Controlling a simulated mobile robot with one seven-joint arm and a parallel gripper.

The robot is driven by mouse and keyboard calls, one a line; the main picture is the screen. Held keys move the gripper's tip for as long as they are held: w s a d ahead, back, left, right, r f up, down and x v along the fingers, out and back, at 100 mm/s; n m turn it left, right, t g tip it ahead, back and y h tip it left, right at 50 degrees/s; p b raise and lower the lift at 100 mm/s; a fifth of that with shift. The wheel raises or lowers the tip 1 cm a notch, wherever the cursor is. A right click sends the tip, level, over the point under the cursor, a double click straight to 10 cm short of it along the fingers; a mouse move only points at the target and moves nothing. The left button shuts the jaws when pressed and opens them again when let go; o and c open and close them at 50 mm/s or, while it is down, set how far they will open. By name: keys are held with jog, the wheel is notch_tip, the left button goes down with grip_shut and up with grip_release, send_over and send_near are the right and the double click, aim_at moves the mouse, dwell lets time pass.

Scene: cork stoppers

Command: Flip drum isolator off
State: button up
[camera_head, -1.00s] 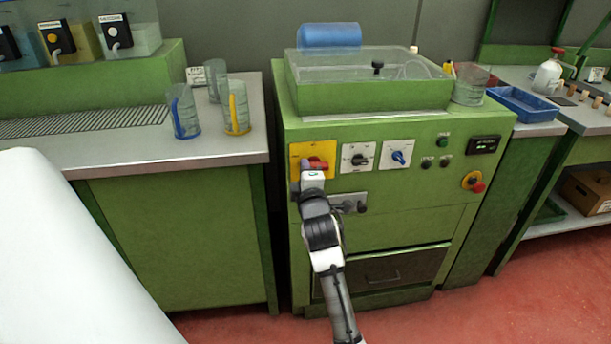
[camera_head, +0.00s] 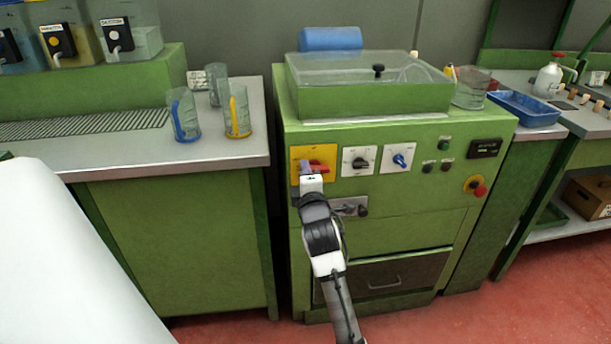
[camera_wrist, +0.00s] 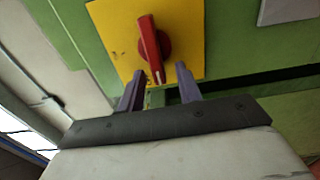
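The drum isolator is a red rotary handle (camera_wrist: 153,47) on a yellow plate (camera_wrist: 112,22) on the green machine's front panel. In the wrist view the handle stands close to upright, tilted slightly. In the head view the yellow plate (camera_head: 300,153) is at the panel's left, and the red handle (camera_head: 321,164) is partly hidden by my gripper (camera_head: 306,167). Nothing shows between the fingertips except the panel and perhaps the handle's tip; contact cannot be told.
Right of the isolator are a black-knob switch (camera_head: 360,161) and a blue-knob switch (camera_head: 400,161). A lever on a metal plate (camera_head: 350,207) sits just below, close to my wrist. A red emergency button (camera_head: 479,190) is farther right. The counter (camera_head: 100,150) stands left.

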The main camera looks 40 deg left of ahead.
jog(key=b+v, duration=0.1)
jog(key=v, duration=0.6)
jog(key=shift+s+d, duration=0.2)
jog(key=shift+r, duration=0.1)
dwell(0.4)
